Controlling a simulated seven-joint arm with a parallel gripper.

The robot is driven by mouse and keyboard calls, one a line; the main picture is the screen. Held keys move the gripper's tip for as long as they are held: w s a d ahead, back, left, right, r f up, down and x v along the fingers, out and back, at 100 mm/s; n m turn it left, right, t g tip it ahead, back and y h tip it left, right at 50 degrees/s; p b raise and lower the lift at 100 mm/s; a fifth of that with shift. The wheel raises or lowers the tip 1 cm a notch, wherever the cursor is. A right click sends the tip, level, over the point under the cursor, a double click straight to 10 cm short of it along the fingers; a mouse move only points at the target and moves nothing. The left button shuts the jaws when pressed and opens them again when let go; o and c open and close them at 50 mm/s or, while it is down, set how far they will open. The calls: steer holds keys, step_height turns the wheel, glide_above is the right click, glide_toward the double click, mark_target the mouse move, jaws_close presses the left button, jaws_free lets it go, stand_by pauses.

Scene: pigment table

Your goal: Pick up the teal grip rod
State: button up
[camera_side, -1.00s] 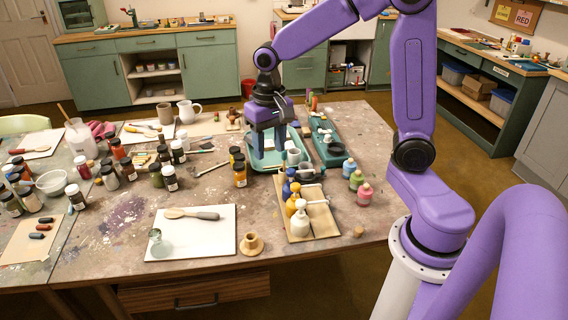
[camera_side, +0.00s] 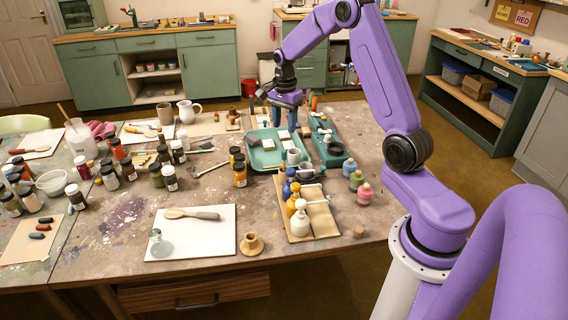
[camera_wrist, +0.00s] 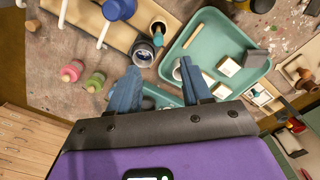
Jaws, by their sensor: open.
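I cannot make out the teal grip rod for certain in either view. A long teal holder (camera_side: 330,156) with small items in it stands right of the teal tray in the side view. A teal piece (camera_wrist: 162,97) shows between my fingers in the wrist view, mostly hidden by my gripper; I cannot tell whether it is the rod or the holder. My gripper (camera_side: 283,112) is open above the far end of the tray, with its fingers pointing down. In the wrist view my gripper (camera_wrist: 160,80) has two spread blue fingers and holds nothing that I can see.
The teal tray (camera_side: 254,158) holds pale blocks. A board (camera_side: 322,222) with bottles and cups lies nearer, with pink and green bottles (camera_side: 364,194) beside it. Dark jars (camera_side: 169,178) crowd the left. A white board (camera_side: 190,245) lies in front.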

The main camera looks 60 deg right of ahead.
glide_toward(284, 160)
steer(key=f, duration=0.3)
steer(key=d+f, duration=0.1)
steer(key=f, duration=0.1)
steer(key=shift+w+f, duration=0.2)
steer(key=shift+w, duration=0.1)
steer(key=shift+a+f, duration=0.15)
steer(key=shift+f, duration=1.2)
steer(key=shift+a+f, duration=0.1)
steer(key=shift+f, duration=1.2)
jaws_close()
